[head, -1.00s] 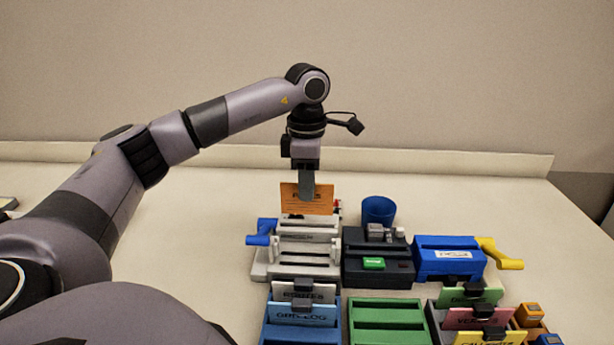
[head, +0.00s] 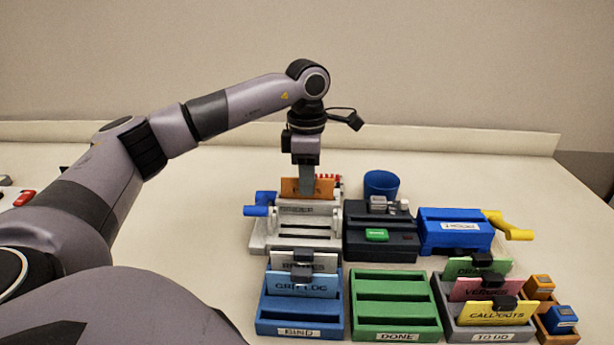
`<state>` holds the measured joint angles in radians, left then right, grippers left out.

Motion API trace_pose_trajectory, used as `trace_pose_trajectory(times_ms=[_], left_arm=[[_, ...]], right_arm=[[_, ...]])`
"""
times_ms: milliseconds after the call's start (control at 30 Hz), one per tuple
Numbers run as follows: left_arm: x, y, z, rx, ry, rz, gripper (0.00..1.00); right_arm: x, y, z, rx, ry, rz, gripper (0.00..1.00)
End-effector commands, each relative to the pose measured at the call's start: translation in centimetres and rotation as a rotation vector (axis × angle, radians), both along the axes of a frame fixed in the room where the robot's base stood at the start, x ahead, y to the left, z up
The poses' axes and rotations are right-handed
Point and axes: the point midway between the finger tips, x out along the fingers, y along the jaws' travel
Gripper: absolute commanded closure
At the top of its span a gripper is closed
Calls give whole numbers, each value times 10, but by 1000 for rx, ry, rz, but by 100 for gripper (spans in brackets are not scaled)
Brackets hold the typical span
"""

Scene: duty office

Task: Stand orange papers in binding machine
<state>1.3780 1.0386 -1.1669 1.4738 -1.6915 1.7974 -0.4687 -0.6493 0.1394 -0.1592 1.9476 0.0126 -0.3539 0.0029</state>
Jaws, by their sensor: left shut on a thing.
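The orange papers (head: 318,187) stand upright at the back of the white binding machine (head: 322,231). Their lower part is hidden by the machine, so I cannot tell how deep they sit in it. The machine has a blue handle (head: 258,210) on its left side. My left gripper (head: 306,186) points straight down and is shut on the orange papers from above. My right gripper is not in view.
In front stand a blue BIND tray (head: 300,323) with white and blue cards, an empty green DONE tray (head: 396,326) and a grey TO DO tray (head: 470,326) with several cards. A black device (head: 381,243), blue puncher (head: 455,236) and blue cup (head: 381,183) are to the right.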

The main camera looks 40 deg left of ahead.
Motion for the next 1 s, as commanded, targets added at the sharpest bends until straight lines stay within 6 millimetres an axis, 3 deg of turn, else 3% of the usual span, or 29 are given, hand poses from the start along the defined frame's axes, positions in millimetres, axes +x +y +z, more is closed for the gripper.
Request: trace_pose_trajectory(times_ms=[233,267,300,333,367,667,1000], left_arm=[[0,0,0,0,0,0,100],[0,0,0,0,0,0,75],[0,0,0,0,0,0,62],[0,0,0,0,0,0,52],[0,0,0,0,0,0,48],[0,0,2,0,0,0,48],[0,0,31,0,1,0,48]], right_arm=[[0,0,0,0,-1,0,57],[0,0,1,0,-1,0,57],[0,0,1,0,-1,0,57],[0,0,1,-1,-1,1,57],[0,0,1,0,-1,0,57],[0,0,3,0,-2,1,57],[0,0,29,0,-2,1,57]])
